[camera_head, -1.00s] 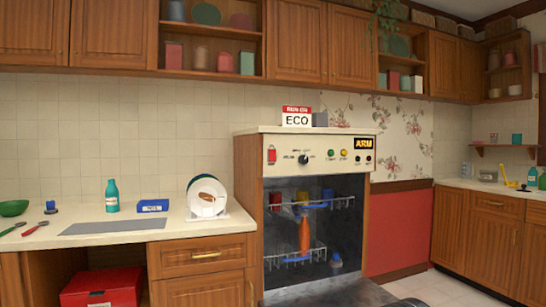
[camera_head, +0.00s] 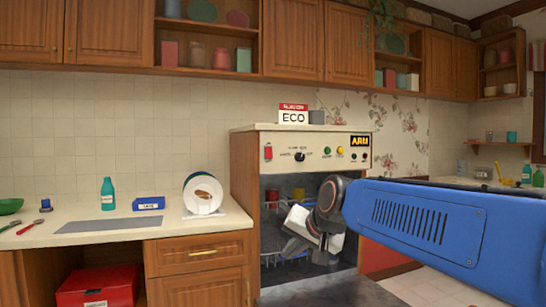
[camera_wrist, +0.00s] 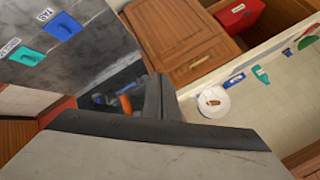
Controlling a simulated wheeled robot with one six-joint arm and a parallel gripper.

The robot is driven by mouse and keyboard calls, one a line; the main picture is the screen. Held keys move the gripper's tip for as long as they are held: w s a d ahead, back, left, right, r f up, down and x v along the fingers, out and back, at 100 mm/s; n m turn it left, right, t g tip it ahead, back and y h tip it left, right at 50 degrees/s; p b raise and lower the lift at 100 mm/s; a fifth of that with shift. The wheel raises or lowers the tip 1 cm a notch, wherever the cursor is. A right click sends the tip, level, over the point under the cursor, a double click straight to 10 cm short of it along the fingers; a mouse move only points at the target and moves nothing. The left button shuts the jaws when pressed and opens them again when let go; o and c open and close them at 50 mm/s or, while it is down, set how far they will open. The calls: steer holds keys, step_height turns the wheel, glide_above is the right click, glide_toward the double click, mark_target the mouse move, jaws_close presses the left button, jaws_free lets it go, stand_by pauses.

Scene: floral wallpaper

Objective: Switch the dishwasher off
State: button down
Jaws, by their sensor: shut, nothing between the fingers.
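The dishwasher (camera_head: 241,185) stands open in the head view, its door folded down in front. Its cream control panel (camera_head: 330,147) carries a red switch (camera_head: 268,152) at the left, a black knob (camera_head: 299,156), green and yellow buttons and small dark buttons at the right. I cannot tell the switch's position. My gripper (camera_head: 294,242) is shut and empty, in front of the open interior, below the panel and apart from the switch. In the wrist view, my gripper's dark fingers (camera_wrist: 162,98) are together; the panel is not clearly seen there.
My blue arm reaches in from the right and hides part of the rack and interior. The lowered door also shows in the wrist view (camera_wrist: 85,25), with blue and teal tabs. A counter (camera_head: 120,236) at the left holds plates (camera_head: 203,195) and a teal bottle (camera_head: 108,194).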

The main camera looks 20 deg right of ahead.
mark_target(270, 157)
steer(key=w+d+r+m+t, duration=0.3)
steer(key=w+d+r+m, duration=0.2)
steer(key=w+r, duration=0.7)
steer(key=w+d+r+m+t+h, duration=0.1)
steer(key=w+d+r+m+t, duration=0.2)
steer(key=w+r, duration=0.9)
steer(key=w+d+m, duration=0.2)
steer(key=w+m, duration=0.1)
steer(key=shift+w+d+r+t+h, duration=0.15)
steer(key=shift+w+d+t+h, duration=0.05)
steer(key=shift+w+t+h, duration=0.15)
steer(key=w, duration=0.4)
steer(key=w+f, duration=0.1)
steer(key=w, duration=0.4)
steer(key=w+f, duration=0.1)
steer(key=w, duration=0.3)
steer(key=shift+w+f, duration=0.25)
steer(key=shift+w, duration=0.15)
steer(key=shift+w+f, duration=0.1)
steer(key=shift+w, duration=0.05)
steer(key=shift+f, duration=0.1)
